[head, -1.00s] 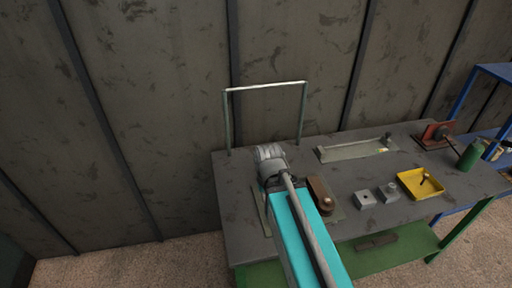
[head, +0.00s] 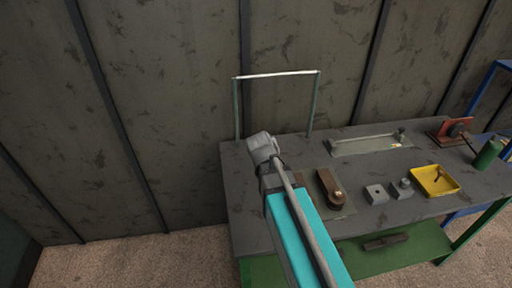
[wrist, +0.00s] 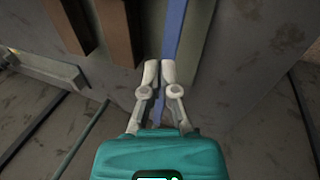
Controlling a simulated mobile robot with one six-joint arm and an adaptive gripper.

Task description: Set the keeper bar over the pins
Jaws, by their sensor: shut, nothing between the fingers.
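My gripper (wrist: 159,73) is in the lower middle of the wrist view, its two pale fingers together with nothing between them. In the head view its fingers are hidden behind my arm, above the left part of the table. No piece is clearly recognisable as the keeper bar or the pins. A slim bar lies along a pale plate (head: 365,147) at the back of the table, with a small fitting at its right end. A brown block (head: 326,184) with a round metal end sits on a flat plate right of my arm.
The grey table (head: 412,203) also holds two small grey blocks (head: 376,194) (head: 402,188), a yellow tray (head: 448,188), a red fixture (head: 443,131) and a green can (head: 487,154). A thin upright frame (head: 316,105) stands at the back left. A dark piece (head: 385,242) lies on the green lower shelf.

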